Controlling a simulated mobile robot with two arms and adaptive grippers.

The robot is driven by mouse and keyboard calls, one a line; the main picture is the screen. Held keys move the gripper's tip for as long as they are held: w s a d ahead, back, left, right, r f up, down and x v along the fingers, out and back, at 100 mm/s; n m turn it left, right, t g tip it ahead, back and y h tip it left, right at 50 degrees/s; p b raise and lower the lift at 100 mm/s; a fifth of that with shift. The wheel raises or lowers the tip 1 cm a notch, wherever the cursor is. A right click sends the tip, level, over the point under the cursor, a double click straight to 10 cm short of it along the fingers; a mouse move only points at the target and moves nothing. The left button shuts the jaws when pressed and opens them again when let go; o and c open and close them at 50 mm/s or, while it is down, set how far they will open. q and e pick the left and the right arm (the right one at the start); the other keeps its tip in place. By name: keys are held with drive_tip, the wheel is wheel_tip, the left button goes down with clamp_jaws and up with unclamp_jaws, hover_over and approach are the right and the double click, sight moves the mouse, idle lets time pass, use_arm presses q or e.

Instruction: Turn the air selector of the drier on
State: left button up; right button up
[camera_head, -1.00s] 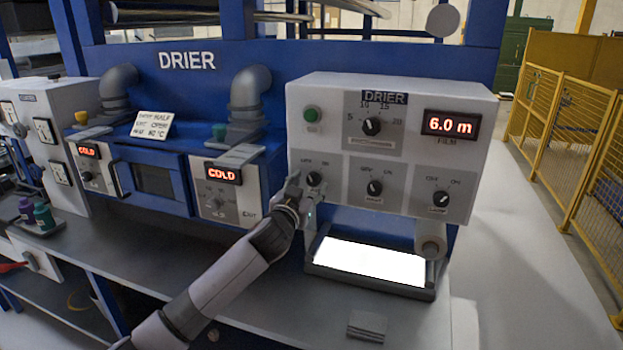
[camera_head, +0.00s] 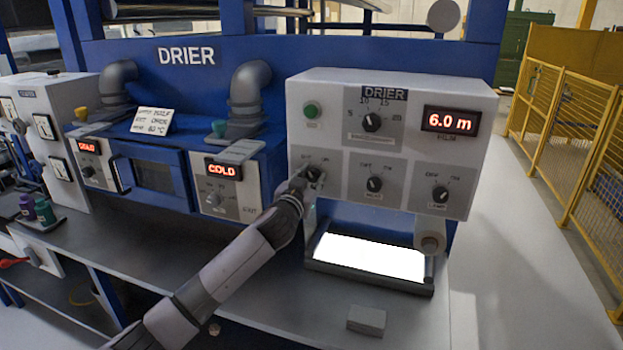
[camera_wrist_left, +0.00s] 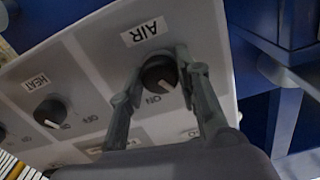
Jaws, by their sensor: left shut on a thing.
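The drier's control box (camera_head: 330,90) is a grey-white panel at the centre right of the head view. Its air selector (camera_head: 314,174) is a black round knob at the lower left of the panel. My left gripper (camera_head: 308,180) is at this knob, with its fingers shut on it. In the left wrist view the air selector (camera_wrist_left: 160,74) sits between the two fingertips of my left gripper (camera_wrist_left: 158,82), below the upside-down AIR label (camera_wrist_left: 145,32). A white pointer mark shows on the knob. My right gripper is not in view.
The heat selector (camera_head: 375,184) and lamp selector (camera_head: 440,194) are to the right on the same panel. A dial (camera_head: 372,122) and a green button (camera_head: 311,110) are above. A bright light plate (camera_head: 368,258) lies below. A small grey block (camera_head: 366,320) lies on the bench.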

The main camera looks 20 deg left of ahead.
use_arm(q)
drive_tip(key=c, duration=0.5)
drive_tip(key=shift+m, duration=0.3)
drive_tip(key=m+p, duration=0.2)
drive_tip(key=m, duration=0.3)
drive_tip(key=shift+m, duration=0.3)
drive_tip(key=m+p, duration=0.2)
drive_tip(key=m, duration=0.3)
drive_tip(key=shift+m, duration=0.3)
drive_tip(key=shift+f, duration=0.1)
drive_tip(key=o, duration=1.2)
drive_tip(key=shift+c, duration=0.2)
drive_tip(key=s, duration=1.2)
drive_tip(key=shift+a, duration=0.2)
